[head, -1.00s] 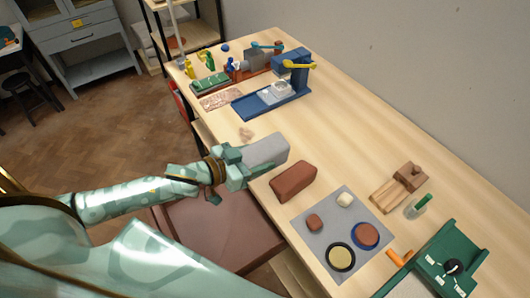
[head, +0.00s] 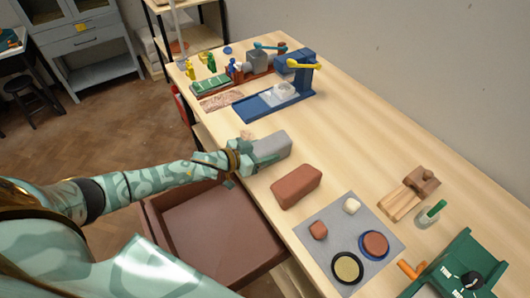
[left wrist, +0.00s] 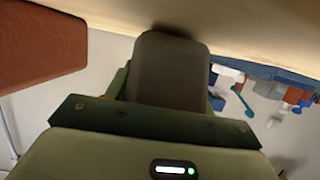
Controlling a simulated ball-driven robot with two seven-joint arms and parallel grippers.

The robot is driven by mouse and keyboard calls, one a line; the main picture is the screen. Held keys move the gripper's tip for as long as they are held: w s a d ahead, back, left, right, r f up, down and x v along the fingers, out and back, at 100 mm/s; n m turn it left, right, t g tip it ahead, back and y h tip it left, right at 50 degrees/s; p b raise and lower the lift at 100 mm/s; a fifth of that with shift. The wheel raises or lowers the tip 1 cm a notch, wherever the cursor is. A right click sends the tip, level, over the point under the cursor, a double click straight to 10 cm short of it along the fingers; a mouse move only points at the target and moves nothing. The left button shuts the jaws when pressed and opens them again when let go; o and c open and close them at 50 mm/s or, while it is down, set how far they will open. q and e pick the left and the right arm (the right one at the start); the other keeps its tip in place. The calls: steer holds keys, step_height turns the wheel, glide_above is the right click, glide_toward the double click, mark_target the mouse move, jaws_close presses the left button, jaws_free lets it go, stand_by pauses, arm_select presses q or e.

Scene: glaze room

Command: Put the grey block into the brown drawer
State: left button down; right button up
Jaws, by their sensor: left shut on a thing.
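The grey block (head: 273,146) is a rounded brick near the left edge of the wooden table in the head view. My left gripper (head: 258,153) is shut on its near-left end. In the left wrist view the grey block (left wrist: 170,70) stands out from between the jaws, close to the table surface; I cannot tell whether it touches. The brown drawer (head: 215,228) is pulled out below the table edge, open at the top, and its visible floor is bare. It lies below and left of the gripper, partly hidden by my arm. My right gripper is not in view.
A red-brown brick (head: 297,186) lies just right of the grey block. A grey mat (head: 384,230) with several small pieces is nearer. A blue press-like device (head: 292,85) stands farther back. A green device (head: 455,268) is at the front right.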

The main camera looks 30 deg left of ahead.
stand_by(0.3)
arm_select(q)
steer(key=shift+f, duration=0.1)
steer(key=c, duration=0.6)
jaws_free()
steer(key=shift+s+f, duration=0.1)
steer(key=shift+f, duration=0.05)
